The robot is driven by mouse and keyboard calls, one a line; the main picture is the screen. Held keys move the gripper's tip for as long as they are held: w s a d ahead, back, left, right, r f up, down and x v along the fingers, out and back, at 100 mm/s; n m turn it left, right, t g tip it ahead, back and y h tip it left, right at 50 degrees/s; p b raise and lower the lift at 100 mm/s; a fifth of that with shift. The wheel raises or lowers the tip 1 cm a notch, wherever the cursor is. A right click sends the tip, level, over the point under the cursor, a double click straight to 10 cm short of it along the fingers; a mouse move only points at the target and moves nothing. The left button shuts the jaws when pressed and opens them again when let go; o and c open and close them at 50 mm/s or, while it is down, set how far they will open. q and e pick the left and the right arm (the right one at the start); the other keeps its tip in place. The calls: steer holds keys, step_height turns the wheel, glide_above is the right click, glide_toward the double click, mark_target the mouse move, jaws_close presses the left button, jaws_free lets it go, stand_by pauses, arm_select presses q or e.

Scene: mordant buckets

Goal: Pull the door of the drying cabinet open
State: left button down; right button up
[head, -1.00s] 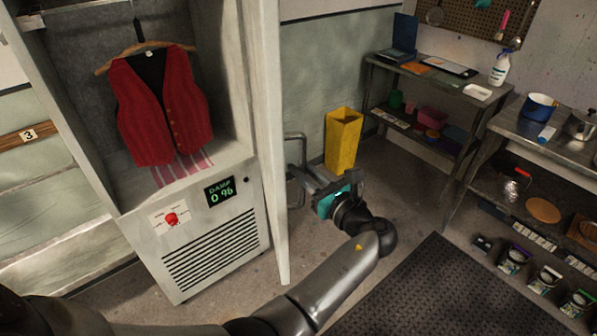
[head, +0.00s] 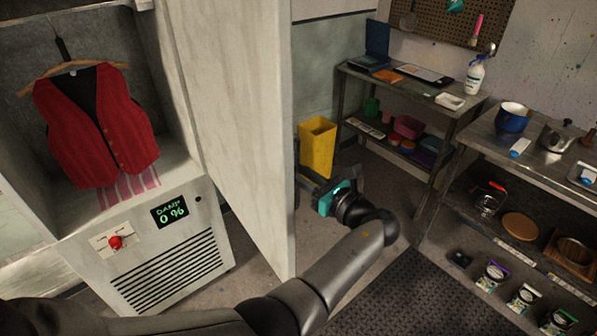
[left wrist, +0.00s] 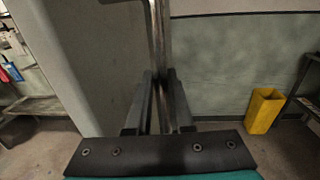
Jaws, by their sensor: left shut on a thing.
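The drying cabinet (head: 180,262) stands at the left with its door (head: 240,120) swung well open, and the door's inner face shows in the head view. A red vest (head: 103,125) hangs inside on a wooden hanger. My left gripper (head: 312,180) is at the far side of the door's free edge. In the left wrist view its two fingers (left wrist: 159,105) are closed around the upright metal bar of the door handle (left wrist: 158,35). The handle is hidden behind the door in the head view. My right gripper is not in view.
A yellow bin (head: 317,148) stands on the floor just beyond my left gripper. A shelf table (head: 415,85) and a metal workbench (head: 480,140) line the right side. A dark floor mat (head: 400,290) lies in front, with clear floor around it.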

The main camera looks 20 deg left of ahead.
arm_select(q)
steer(key=shift+w, duration=0.15)
steer(key=c, duration=0.8)
jaws_free()
